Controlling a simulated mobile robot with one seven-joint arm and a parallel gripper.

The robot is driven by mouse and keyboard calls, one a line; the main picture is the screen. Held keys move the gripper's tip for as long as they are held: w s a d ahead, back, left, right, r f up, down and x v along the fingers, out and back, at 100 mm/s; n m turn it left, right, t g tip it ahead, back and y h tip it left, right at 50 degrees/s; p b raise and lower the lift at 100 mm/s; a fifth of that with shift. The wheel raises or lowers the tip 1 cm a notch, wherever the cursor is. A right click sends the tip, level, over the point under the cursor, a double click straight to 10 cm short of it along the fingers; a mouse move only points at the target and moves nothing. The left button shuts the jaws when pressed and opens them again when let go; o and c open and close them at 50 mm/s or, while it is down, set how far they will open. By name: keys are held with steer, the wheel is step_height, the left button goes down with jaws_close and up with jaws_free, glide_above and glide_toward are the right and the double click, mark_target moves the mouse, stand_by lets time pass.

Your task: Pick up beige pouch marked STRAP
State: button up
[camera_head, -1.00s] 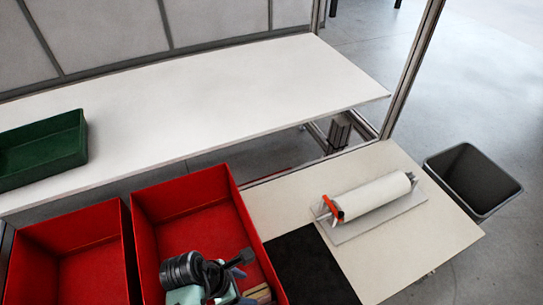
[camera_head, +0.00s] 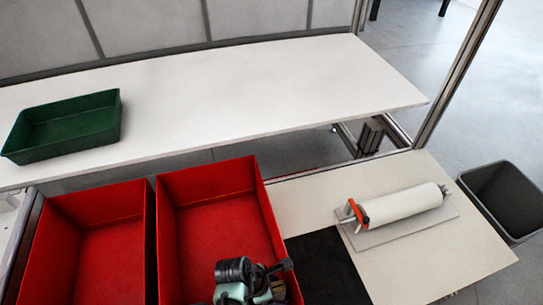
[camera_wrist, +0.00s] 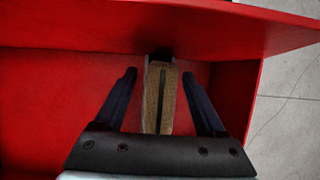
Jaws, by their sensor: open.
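In the wrist view, a narrow beige-brown object with a dark lengthwise strip (camera_wrist: 153,102), apparently the pouch, stands on edge against the red bin wall. No STRAP lettering is readable. My gripper (camera_wrist: 160,95) is open, with one dark finger on each side of the object and a visible gap on both sides. Whether the fingertips are level with it or above it cannot be told. In the head view my gripper (camera_head: 278,276) is at the near right part of the right red bin (camera_head: 215,180), and my wrist hides most of what lies there.
A second red bin (camera_head: 60,225) stands at left. A green tray (camera_head: 65,143) rests on the long white table (camera_head: 260,90). At right, a roll (camera_head: 400,203) lies on a plate beside a black mat (camera_head: 325,268). A grey waste bin (camera_head: 500,200) stands beyond. The bin walls are close around my gripper.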

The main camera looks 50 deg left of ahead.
jaws_close()
steer(key=shift+r, duration=0.15)
stand_by(0.4)
